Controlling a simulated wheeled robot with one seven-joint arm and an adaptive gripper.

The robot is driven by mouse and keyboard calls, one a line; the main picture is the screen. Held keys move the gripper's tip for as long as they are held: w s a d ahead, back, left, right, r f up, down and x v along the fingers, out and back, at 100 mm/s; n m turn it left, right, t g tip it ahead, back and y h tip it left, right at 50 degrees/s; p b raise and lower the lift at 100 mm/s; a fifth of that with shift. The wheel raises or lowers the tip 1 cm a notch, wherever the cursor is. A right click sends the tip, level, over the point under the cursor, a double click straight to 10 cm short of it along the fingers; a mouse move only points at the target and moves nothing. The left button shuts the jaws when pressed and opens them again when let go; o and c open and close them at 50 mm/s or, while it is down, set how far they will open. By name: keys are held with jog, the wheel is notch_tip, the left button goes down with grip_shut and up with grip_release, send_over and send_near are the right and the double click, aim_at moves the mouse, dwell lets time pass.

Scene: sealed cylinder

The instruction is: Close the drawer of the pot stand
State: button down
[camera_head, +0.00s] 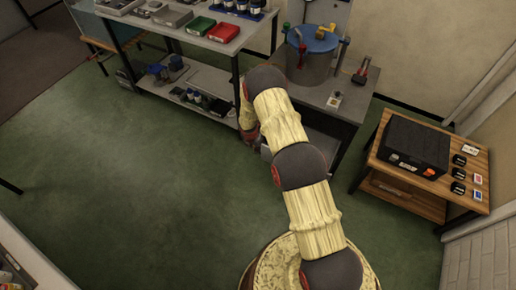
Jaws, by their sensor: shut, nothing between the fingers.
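The pot stand (350,108) is a grey table at the upper middle. It carries a large grey pot (309,68) with a blue lid and coloured clamps around its rim. My arm crosses in front of the stand and hides much of its front. My gripper (252,138) is low at the stand's left front side, small and partly hidden by my arm; it looks shut and empty. A light grey panel (266,150) shows just beside it, perhaps part of the drawer. How far the drawer is out, and whether the gripper touches it, I cannot tell.
A long workbench (150,25) with red and green trays stands at upper left, its lower shelf (185,85) holding small items. A wooden table (470,200) with a black box (413,145) stands at right. The green floor (130,180) at left is clear.

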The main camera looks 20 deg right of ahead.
jog(key=w+d+f+b, duration=0.3)
jog(key=d+f+b, duration=0.1)
jog(key=f, duration=0.4)
jog(key=shift+w+d+f, duration=0.25)
jog(key=shift+w+d, duration=0.1)
jog(key=shift+d, duration=0.05)
